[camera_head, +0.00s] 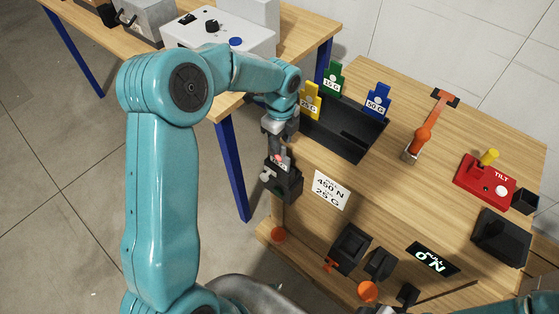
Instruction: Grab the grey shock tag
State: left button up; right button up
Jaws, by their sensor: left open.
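I cannot make out a grey shock tag; my left arm hides part of the tag holder. A black holder (355,138) on the wooden table carries a yellow 25 G tag (311,100), a green 15 G tag (332,80) and a blue 50 G tag (377,101), all upright. My left gripper (280,178) is open and points down beside the table's left edge, below and left of the holder. A small red and white patch shows at its wrist. At the lower right only part of my right arm shows; its gripper is too cut off to read.
A 450 N / 25 G card (330,189) lies on the table. An orange-handled tool (423,135), a red TILT box (484,183), a black display (432,259) and black blocks (350,248) stand around. A second table (313,42) with a white box is behind.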

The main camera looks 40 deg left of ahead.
aim_at(280, 161)
pick_arm(q)
jog(key=f, duration=0.4)
jog(key=shift+s+f+p, duration=0.25)
jog(key=shift+f+p, duration=0.05)
jog(key=shift+f, duration=0.1)
jog(key=shift+w+f, duration=0.1)
jog(key=shift+f, duration=0.15)
grip_shut()
jog(key=shift+r, duration=0.15)
